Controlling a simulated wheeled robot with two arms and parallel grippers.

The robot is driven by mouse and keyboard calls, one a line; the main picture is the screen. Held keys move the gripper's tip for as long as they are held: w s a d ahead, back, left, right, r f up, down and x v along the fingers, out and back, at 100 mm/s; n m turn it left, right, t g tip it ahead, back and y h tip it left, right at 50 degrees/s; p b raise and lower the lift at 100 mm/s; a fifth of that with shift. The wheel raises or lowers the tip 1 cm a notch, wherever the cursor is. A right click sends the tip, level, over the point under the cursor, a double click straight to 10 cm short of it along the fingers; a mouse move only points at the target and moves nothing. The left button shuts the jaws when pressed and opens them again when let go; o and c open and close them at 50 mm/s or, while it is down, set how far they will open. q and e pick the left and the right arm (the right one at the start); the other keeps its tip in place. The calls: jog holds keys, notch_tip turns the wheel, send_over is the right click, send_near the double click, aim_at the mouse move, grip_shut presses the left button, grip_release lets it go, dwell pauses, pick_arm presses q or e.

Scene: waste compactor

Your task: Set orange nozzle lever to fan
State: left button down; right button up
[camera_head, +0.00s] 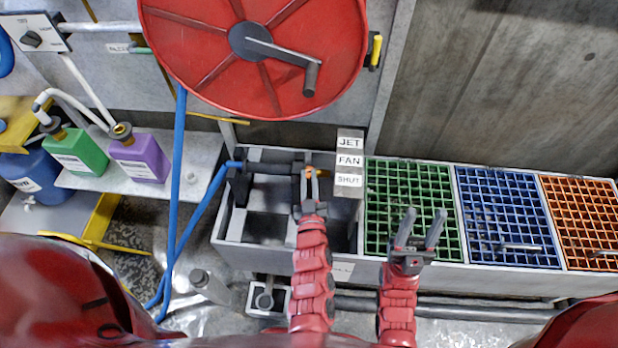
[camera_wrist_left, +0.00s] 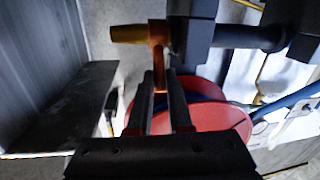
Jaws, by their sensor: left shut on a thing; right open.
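The small orange nozzle lever (camera_head: 309,172) sits at the rack beside the label post, largely covered by my left gripper (camera_head: 311,190). In the left wrist view the orange lever (camera_wrist_left: 158,50) hangs from the nozzle with its brass tip (camera_wrist_left: 128,34) pointing left. My left gripper (camera_wrist_left: 161,95) is shut on its lower end. The post's labels read JET, FAN (camera_head: 349,160) and SHUT from top to bottom. The lever is roughly level with FAN and SHUT; I cannot tell its exact setting. My right gripper (camera_head: 421,228) is open and empty above the green grid.
A red hose reel (camera_head: 200,60) with a crank hangs above the rack. A blue hose (camera_head: 203,205) runs to the nozzle's left end. Green (camera_head: 385,225), blue (camera_head: 505,180) and orange (camera_head: 580,205) grids lie to the right. Green and purple jugs (camera_head: 140,158) stand left.

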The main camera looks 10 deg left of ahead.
aim_at(309, 171)
pick_arm(q)
jog(key=shift+r+p, duration=0.4)
jog(key=w+g+p, duration=0.1)
jog(key=g+p, duration=0.1)
jog(key=p, duration=0.2)
jog(key=w+r+g+p, duration=0.1)
jog(key=g+p, duration=0.1)
jog(key=p, duration=0.1)
jog(key=w+g+p, duration=0.1)
jog(key=g+p, duration=0.1)
jog(key=p, duration=0.2)
jog(key=shift+a+r+m+h+p, duration=0.1)
jog(key=shift+r+m+h+p, duration=0.2)
jog(key=shift+r+h, duration=0.1)
jog(key=shift+w+f+g+p, duration=0.2)
jog(key=shift+g+p, duration=0.2)
jog(key=shift+p, duration=0.6)
jog(key=c, duration=0.8)
grip_release()
jog(key=shift+c, duration=0.2)
